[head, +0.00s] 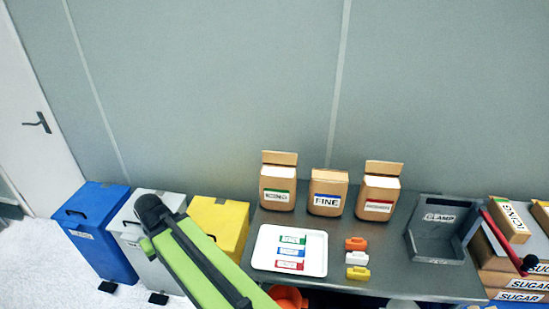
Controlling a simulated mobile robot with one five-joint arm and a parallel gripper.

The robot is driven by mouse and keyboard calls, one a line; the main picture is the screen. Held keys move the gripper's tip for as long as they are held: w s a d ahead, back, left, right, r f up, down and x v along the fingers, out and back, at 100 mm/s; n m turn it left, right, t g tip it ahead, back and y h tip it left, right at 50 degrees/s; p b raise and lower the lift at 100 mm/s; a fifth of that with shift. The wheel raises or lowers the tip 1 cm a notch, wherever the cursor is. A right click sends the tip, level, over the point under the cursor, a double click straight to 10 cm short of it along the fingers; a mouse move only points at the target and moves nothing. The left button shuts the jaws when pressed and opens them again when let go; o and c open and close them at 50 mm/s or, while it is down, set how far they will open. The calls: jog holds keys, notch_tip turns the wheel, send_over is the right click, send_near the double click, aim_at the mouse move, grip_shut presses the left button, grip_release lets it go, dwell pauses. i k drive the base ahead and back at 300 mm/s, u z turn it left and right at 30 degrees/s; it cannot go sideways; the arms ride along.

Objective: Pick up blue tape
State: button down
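The blue tape (291,253) is a small flat blue-and-white strip lying on a white tray (262,262) on the grey table. It sits between a green strip (292,240) above it and a red strip (289,265) below it. Nothing covers it. A lime-green and black link of my arm crosses the lower left of the view, left of the tray. I cannot make out my gripper's fingers in this view.
Three brown bags stand behind the tray; the middle one (327,200) reads FINE. Orange and yellow clamps (357,273) lie right of the tray. A grey CLAMP bin (432,247) and boxes stand farther right. Blue, grey and yellow bins (218,222) are at left.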

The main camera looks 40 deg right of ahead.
aim_at(280, 250)
jog(key=z, duration=1.8)
